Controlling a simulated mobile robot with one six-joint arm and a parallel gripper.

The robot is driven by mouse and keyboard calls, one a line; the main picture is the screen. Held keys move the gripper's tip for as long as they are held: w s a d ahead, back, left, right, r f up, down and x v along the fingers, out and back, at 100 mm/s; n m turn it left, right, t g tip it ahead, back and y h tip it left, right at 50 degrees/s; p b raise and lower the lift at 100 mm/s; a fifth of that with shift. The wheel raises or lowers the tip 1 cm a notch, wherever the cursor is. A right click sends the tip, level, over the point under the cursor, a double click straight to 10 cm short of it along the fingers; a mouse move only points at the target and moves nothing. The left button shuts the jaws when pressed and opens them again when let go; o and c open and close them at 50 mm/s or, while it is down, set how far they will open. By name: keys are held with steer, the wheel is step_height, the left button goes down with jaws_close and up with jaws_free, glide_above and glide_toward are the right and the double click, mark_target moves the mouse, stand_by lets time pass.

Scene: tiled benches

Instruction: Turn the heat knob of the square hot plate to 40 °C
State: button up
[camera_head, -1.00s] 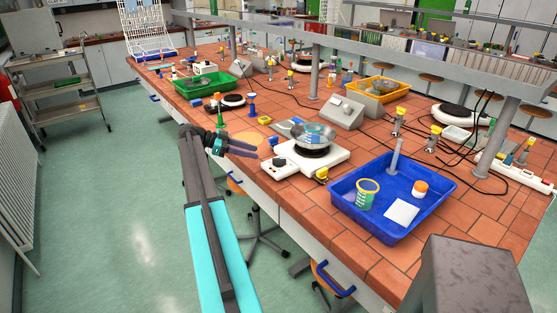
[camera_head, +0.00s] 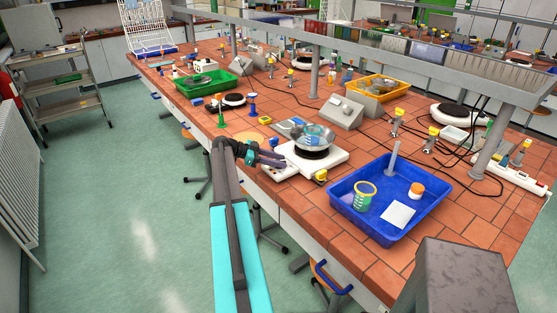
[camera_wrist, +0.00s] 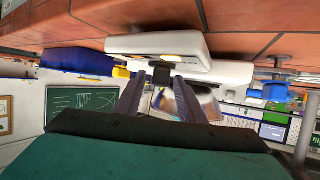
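The white square hot plate (camera_head: 338,157) sits near the bench's front edge with a shiny metal bowl (camera_head: 314,133) on its dark round heating plate. My gripper (camera_head: 286,159) points at its front left side, where the knob is hidden behind the fingers in the head view. In the wrist view, which is upside down, the hot plate's white housing (camera_wrist: 150,43) fills the upper middle. A dark knob (camera_wrist: 162,75) shows between the tips of my gripper (camera_wrist: 160,82). The two fingers are apart, one on each side of it. I cannot tell whether they touch it. The knob's setting is not readable.
A grey socket box (camera_head: 343,108) stands behind.

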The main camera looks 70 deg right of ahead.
steer(key=shift+s+d+f, duration=0.1)
steer(key=shift+s, duration=0.1)
steer(key=c, duration=0.9)
steer(key=shift+a, duration=0.3)
jaws_close()
steer(key=shift+d, duration=0.25)
